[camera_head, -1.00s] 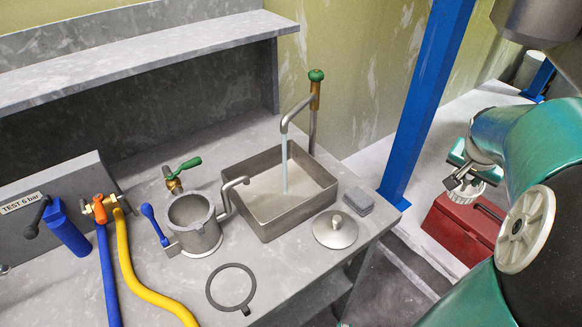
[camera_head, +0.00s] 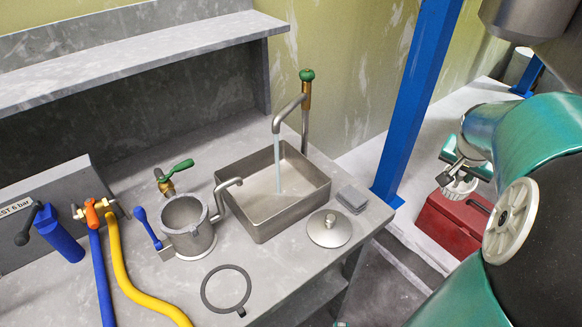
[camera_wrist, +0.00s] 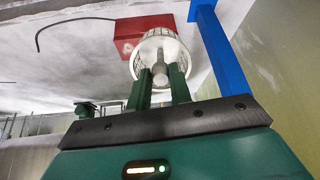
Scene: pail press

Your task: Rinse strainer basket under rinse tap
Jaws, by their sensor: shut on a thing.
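The strainer basket (camera_head: 461,187) is a small white ribbed cup. My gripper (camera_head: 462,168) is shut on it and holds it at the right, in front of the red box and well away from the sink. In the wrist view the basket (camera_wrist: 157,50) shows beyond the green fingers of my gripper (camera_wrist: 160,82), which close on a grey stem at its middle. The rinse tap (camera_head: 291,110) has a green knob and a curved grey spout. Water (camera_head: 279,165) runs from it into the rectangular metal sink (camera_head: 265,228).
A blue post (camera_head: 412,105) stands between my gripper and the sink. A round lid (camera_head: 329,229) and grey block (camera_head: 352,198) lie beside the sink. A metal pot (camera_head: 188,232), flat ring (camera_head: 226,290) and hoses (camera_head: 130,280) are left. A red box (camera_head: 450,222) sits right.

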